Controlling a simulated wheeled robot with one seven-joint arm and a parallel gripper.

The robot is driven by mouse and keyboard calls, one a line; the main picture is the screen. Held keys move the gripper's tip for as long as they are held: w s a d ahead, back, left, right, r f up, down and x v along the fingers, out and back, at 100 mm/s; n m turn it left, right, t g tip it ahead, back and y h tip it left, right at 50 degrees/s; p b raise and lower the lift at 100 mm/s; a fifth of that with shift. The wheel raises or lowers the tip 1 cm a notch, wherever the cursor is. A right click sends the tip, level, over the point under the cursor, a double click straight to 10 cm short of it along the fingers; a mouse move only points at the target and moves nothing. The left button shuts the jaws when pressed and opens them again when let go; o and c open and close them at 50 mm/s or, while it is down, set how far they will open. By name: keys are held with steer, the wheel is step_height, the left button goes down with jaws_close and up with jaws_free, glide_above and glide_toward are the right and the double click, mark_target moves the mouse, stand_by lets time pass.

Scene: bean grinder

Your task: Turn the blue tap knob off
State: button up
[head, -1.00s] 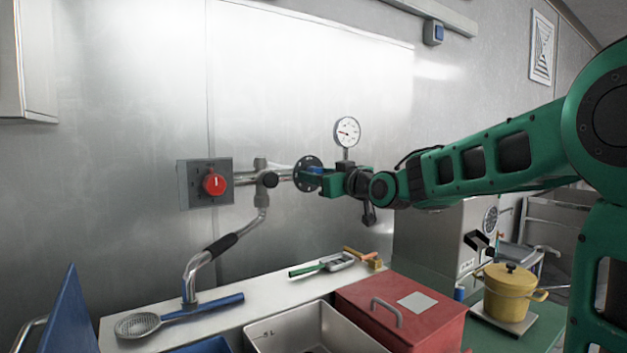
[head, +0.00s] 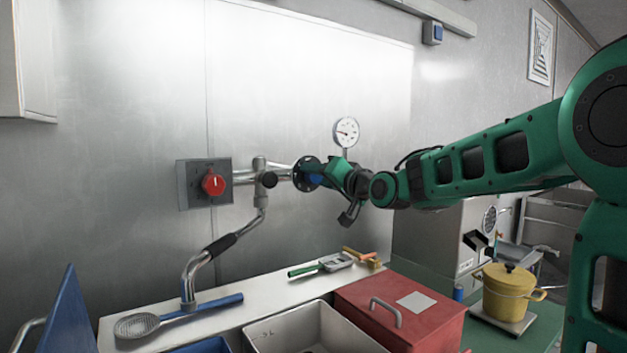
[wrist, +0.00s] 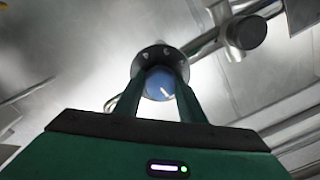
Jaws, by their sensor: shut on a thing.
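The blue tap knob (head: 316,180) sits in front of a dark round flange (head: 303,172) on the wall pipe, mostly hidden by my gripper in the head view. In the wrist view the blue knob (wrist: 161,86) shows between my two fingers, with a white mark on its face pointing toward the lower right. My gripper (head: 324,178) is shut on the knob, one finger on each side of it. It is tilted about its own axis in the head view.
A red knob (head: 213,184) on a grey plate is to the left on the same piping. A pressure gauge (head: 346,132) stands just above my gripper. Below are a red box (head: 400,315), a steel bin (head: 310,325) and a yellow pot (head: 508,291).

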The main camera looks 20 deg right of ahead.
steer(key=shift+d+f+m, duration=0.15)
steer(key=shift+f+m, duration=0.2)
steer(key=shift+m, duration=0.15)
steer(key=o, duration=1)
steer(key=shift+o, duration=0.2)
steer(key=shift+r, duration=0.15)
steer(key=v, duration=1)
steer(key=shift+s, duration=0.3)
steer(key=shift+d, duration=0.1)
